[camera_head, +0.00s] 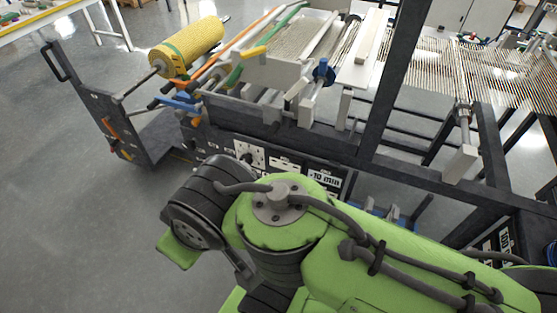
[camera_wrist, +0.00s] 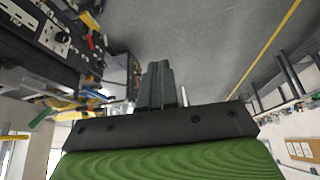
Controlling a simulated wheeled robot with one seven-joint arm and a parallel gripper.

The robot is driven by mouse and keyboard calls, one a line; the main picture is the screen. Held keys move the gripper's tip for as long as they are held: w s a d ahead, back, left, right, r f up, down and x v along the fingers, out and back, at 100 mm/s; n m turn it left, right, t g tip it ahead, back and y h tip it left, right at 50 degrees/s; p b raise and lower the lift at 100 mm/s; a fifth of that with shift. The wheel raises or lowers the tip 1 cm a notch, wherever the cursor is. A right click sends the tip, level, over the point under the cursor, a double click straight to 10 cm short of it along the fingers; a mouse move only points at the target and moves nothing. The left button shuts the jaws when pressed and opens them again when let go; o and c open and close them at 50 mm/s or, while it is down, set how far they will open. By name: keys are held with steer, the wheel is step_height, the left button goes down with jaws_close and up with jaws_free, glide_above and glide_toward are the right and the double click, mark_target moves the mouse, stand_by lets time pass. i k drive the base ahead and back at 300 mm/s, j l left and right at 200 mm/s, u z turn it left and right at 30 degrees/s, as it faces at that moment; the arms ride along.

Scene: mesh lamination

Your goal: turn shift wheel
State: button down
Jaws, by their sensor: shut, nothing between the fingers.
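A blue hand wheel (camera_head: 323,71) sits on the front side of the laminating machine (camera_head: 270,120), near the middle of its upper rail. It may be the shift wheel; no label on it can be read. In the wrist view, my gripper (camera_wrist: 158,68) shows as two dark fingers close together, shut and empty. It touches nothing that I can see. In the head view, my green arm fills the lower right and my gripper cannot be made out. The blue wheel cannot be picked out in the wrist view.
A dark upright post (camera_head: 398,75) stands right of the wheel. A control panel (camera_head: 250,155) faces my arm. Grey floor (camera_head: 60,220) is clear at left.

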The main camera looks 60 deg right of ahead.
mark_target(189, 145)
steer(key=i+l+u, duration=0.3)
steer(key=i+u, duration=0.2)
steer(key=i+l+u, duration=0.45)
steer(key=i+l, duration=0.1)
steer(key=i, duration=0.1)
